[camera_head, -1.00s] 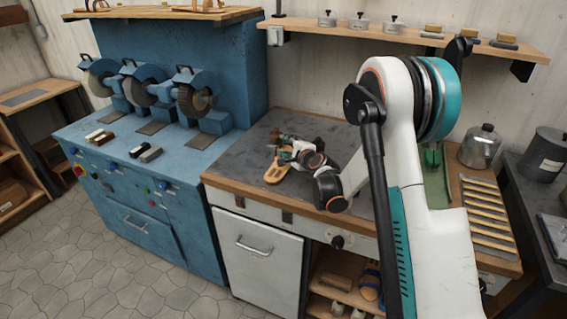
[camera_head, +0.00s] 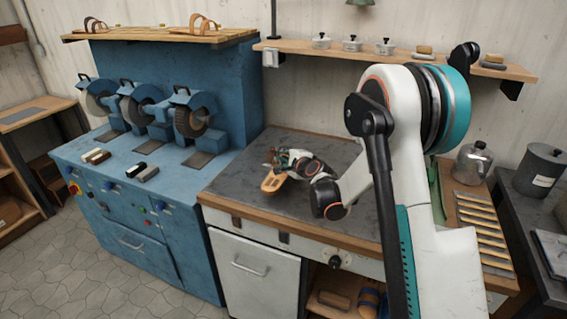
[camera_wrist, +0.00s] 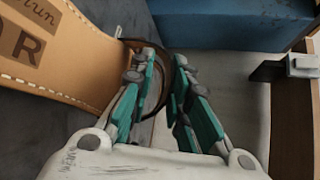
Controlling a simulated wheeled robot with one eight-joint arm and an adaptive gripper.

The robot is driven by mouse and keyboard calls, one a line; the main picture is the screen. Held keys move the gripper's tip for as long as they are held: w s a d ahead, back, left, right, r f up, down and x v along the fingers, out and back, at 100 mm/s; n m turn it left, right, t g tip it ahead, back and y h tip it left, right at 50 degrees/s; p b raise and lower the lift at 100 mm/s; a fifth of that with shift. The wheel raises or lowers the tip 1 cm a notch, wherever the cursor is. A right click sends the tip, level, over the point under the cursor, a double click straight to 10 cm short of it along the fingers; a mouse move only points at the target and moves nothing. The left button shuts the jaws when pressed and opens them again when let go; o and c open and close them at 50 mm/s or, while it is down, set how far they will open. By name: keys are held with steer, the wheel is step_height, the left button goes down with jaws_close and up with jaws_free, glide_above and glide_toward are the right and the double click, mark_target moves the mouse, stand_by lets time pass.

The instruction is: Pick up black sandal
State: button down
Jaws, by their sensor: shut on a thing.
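A sandal with a tan sole and a dark strap is at my gripper (camera_head: 280,160), over the left part of the dark worktop. Its sole (camera_head: 272,182) points toward the front edge. In the wrist view, the stitched tan sole (camera_wrist: 70,45) with stamped letters fills the left side. My teal fingers (camera_wrist: 168,62) are closed about the dark strap (camera_wrist: 186,76), which arches between and past them. The strap looks dark brown to black. Part of the sandal is hidden behind my gripper, and I cannot tell whether the sole touches the worktop.
The worktop (camera_head: 240,190) is mostly bare around the sandal. A blue grinding machine (camera_head: 215,70) with several wheels stands to the left. A wall shelf (camera_head: 400,66) with small pots is above.

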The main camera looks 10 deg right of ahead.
step_height(320, 180, up, 16)
steer(key=p, duration=0.4)
steer(key=shift+f, duration=0.25)
steer(key=c, duration=2.1)
jaws_free()
jaws_close()
